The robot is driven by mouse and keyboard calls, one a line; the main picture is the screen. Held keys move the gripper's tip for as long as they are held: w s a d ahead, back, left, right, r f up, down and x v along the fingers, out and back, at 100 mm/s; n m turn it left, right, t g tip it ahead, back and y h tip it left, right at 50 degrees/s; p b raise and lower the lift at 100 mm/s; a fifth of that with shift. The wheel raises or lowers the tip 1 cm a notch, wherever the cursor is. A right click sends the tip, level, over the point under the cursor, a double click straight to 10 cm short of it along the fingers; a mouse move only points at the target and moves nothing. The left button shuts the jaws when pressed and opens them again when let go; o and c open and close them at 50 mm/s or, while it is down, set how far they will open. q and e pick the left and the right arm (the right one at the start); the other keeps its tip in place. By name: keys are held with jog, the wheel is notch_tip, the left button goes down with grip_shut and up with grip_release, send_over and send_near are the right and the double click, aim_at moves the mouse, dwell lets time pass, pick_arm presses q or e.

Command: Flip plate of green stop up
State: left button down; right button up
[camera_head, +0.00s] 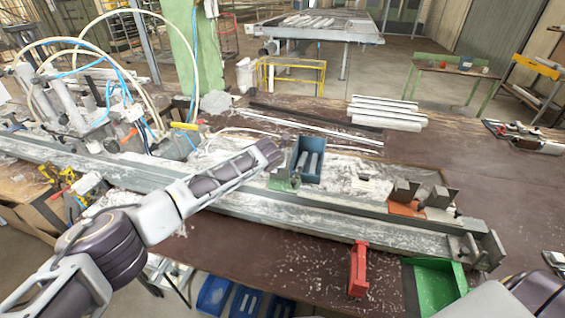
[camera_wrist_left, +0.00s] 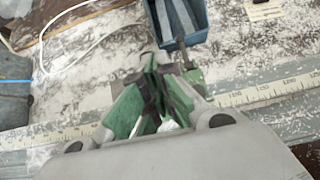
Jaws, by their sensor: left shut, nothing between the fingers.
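The green stop (camera_head: 279,184) sits on the long rail, just in front of a small blue bin. In the left wrist view a green part of it (camera_wrist_left: 195,78) shows just below that bin. My left gripper (camera_head: 288,168) reaches in from the left, right above the stop, and covers part of it. In the left wrist view my left gripper (camera_wrist_left: 166,68) is shut and empty, with its tips close beside the stop. I cannot tell whether they touch, or how the stop's plate is tilted. My right gripper is out of view.
The blue bin (camera_head: 308,160) holds grey pieces. An orange stop (camera_head: 407,208) and a metal end block (camera_head: 484,249) are farther right on the rail (camera_head: 330,223). A red piece (camera_head: 357,268) and a green tray (camera_head: 438,286) are at the front. Hoses and machinery stand left.

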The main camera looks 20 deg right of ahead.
pick_arm(q)
jog(key=shift+w+d+r, duration=0.1)
jog(key=shift+w+d, duration=0.1)
jog(key=shift+w, duration=0.1)
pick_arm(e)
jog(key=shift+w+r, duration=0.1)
pick_arm(q)
jog(key=shift+w+d, duration=0.15)
jog(key=shift+w, duration=0.05)
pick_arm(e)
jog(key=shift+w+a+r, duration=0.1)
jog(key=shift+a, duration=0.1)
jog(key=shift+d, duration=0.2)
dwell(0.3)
pick_arm(q)
jog(key=shift+r, duration=0.15)
